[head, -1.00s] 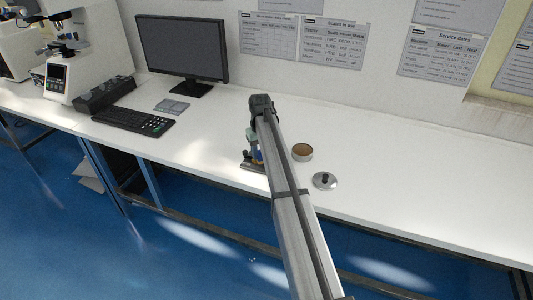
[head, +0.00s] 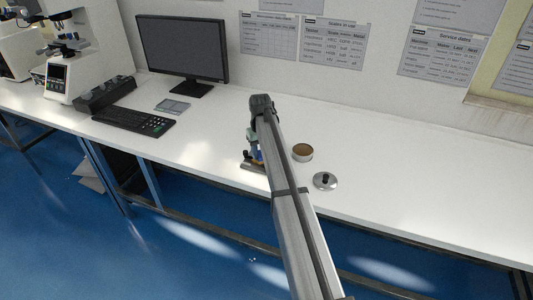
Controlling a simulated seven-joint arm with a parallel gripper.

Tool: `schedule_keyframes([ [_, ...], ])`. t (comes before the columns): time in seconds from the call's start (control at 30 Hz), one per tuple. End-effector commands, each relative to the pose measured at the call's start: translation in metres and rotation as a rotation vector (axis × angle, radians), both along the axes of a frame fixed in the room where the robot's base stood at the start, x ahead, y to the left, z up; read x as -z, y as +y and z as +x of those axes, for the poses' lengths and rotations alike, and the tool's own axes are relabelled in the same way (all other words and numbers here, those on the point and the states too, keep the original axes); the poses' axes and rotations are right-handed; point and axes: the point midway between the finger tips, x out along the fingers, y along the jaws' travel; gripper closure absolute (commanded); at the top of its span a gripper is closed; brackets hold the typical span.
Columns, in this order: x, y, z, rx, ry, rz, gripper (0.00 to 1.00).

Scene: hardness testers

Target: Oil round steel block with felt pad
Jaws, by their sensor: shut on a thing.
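My gripper (head: 256,155) is at the front part of the bench, mostly hidden behind my own arm. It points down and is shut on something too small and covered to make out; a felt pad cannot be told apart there. A low, flat brownish-grey piece (head: 248,165) shows just below it, partly covered by the arm. Whether this is or holds the round steel block, and whether the gripper touches it, I cannot tell. Right of the arm stands a round open tin (head: 302,152) with a brown inside. A round steel disc (head: 324,181) with a dark knob lies nearer the front edge.
The white bench (head: 420,185) is clear to the right. A keyboard (head: 133,121), a flat grey item (head: 172,106) and a monitor (head: 183,48) stand to the left. A tester (head: 92,55) is at the far left. The bench's front edge runs close below the gripper.

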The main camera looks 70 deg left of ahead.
Motion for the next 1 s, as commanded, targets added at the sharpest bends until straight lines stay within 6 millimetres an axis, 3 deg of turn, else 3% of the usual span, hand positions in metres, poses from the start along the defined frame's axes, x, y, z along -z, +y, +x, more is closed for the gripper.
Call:
schedule_keyframes([
  [0.47, 0.0, -0.035, 0.033, 0.002, -0.001, -0.001, 0.87],
  [0.6, -0.022, -0.032, 0.032, 0.001, -0.001, 0.0, 0.87],
  [1.0, -0.057, -0.032, 0.032, 0.001, -0.001, 0.001, 0.87],
])
